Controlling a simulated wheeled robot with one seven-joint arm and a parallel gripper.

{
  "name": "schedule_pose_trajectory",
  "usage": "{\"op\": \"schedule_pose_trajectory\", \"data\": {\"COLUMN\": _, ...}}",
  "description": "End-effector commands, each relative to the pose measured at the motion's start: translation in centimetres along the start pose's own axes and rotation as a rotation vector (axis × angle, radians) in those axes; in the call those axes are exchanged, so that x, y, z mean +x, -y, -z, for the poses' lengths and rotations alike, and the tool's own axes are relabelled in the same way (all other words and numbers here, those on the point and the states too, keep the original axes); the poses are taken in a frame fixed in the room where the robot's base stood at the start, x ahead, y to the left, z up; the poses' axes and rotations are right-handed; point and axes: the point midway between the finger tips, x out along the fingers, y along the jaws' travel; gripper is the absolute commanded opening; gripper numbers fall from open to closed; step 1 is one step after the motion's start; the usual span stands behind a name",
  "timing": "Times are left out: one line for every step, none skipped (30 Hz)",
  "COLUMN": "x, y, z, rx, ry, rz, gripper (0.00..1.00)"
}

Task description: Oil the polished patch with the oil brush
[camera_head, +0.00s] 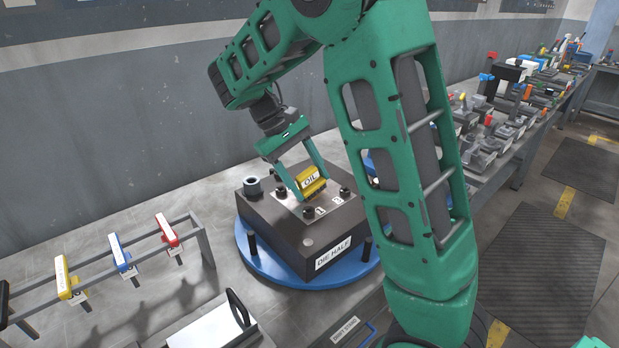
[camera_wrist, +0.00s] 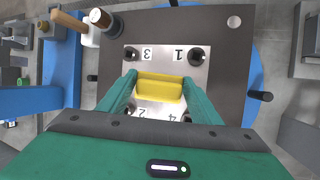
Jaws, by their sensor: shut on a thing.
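My gripper (camera_head: 306,188) is shut on the yellow oil brush (camera_head: 314,176), marked OIL. In the wrist view the brush (camera_wrist: 160,88) lies crosswise between my two green fingers. Its lower side is hidden, so I cannot tell whether it touches the surface. It is at the bright metal plate (camera_head: 332,211), which is set in the top of the dark block labelled DIE HALF (camera_head: 290,239). In the wrist view the plate (camera_wrist: 166,59) shows the numbers 1 and 3, with 2 and 4 partly covered by my fingers. I cannot make out a separate polished patch.
Dark studs (camera_head: 308,212) stand up around the plate. The block sits on a blue round base (camera_head: 262,268). A rack (camera_head: 205,243) with yellow, blue and red handled tools stands at left. A bench (camera_head: 505,150) crowded with parts runs along the right.

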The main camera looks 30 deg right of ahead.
Motion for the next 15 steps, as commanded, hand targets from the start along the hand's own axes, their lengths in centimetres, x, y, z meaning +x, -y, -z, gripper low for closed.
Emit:
{"op": "schedule_pose_trajectory", "data": {"x": 0.1, "y": 0.0, "z": 0.0, "rx": 0.0, "ry": 0.0, "rz": 0.0, "gripper": 0.41}}
{"op": "schedule_pose_trajectory", "data": {"x": 0.1, "y": -0.1, "z": 0.0, "rx": 0.001, "ry": 0.0, "rz": 0.0, "gripper": 0.41}}
{"op": "schedule_pose_trajectory", "data": {"x": 0.1, "y": -0.2, "z": 0.0, "rx": 0.001, "ry": 0.0, "rz": 0.0, "gripper": 0.41}}
{"op": "schedule_pose_trajectory", "data": {"x": 0.1, "y": -0.2, "z": 0.1, "rx": 0.001, "ry": 0.0, "rz": 0.0, "gripper": 0.41}}
{"op": "schedule_pose_trajectory", "data": {"x": 0.2, "y": -0.4, "z": 0.1, "rx": 0.001, "ry": 0.0, "rz": 0.0, "gripper": 0.41}}
{"op": "schedule_pose_trajectory", "data": {"x": 0.2, "y": -0.6, "z": 0.1, "rx": 0.002, "ry": 0.0, "rz": 0.0, "gripper": 0.41}}
{"op": "schedule_pose_trajectory", "data": {"x": 0.3, "y": -0.7, "z": 0.2, "rx": 0.002, "ry": 0.0, "rz": 0.0, "gripper": 0.41}}
{"op": "schedule_pose_trajectory", "data": {"x": 0.4, "y": -0.9, "z": 0.2, "rx": 0.002, "ry": 0.0, "rz": 0.0, "gripper": 0.41}}
{"op": "schedule_pose_trajectory", "data": {"x": 0.5, "y": -1.2, "z": 0.3, "rx": 0.002, "ry": 0.0, "rz": 0.0, "gripper": 0.41}}
{"op": "schedule_pose_trajectory", "data": {"x": 0.6, "y": -1.5, "z": 0.3, "rx": 0.002, "ry": 0.0, "rz": 0.0, "gripper": 0.41}}
{"op": "schedule_pose_trajectory", "data": {"x": 0.7, "y": -1.7, "z": 0.3, "rx": 0.003, "ry": 0.0, "rz": 0.0, "gripper": 0.41}}
{"op": "schedule_pose_trajectory", "data": {"x": 0.8, "y": -2.0, "z": 0.4, "rx": 0.003, "ry": 0.0, "rz": 0.0, "gripper": 0.41}}
{"op": "schedule_pose_trajectory", "data": {"x": 0.8, "y": -2.2, "z": 0.5, "rx": 0.004, "ry": 0.0, "rz": 0.0, "gripper": 0.41}}
{"op": "schedule_pose_trajectory", "data": {"x": 0.9, "y": -2.4, "z": 0.5, "rx": 0.004, "ry": 0.0, "rz": 0.0, "gripper": 0.41}}
{"op": "schedule_pose_trajectory", "data": {"x": 1.0, "y": -2.7, "z": 0.6, "rx": 0.003, "ry": 0.0, "rz": -0.001, "gripper": 0.41}}
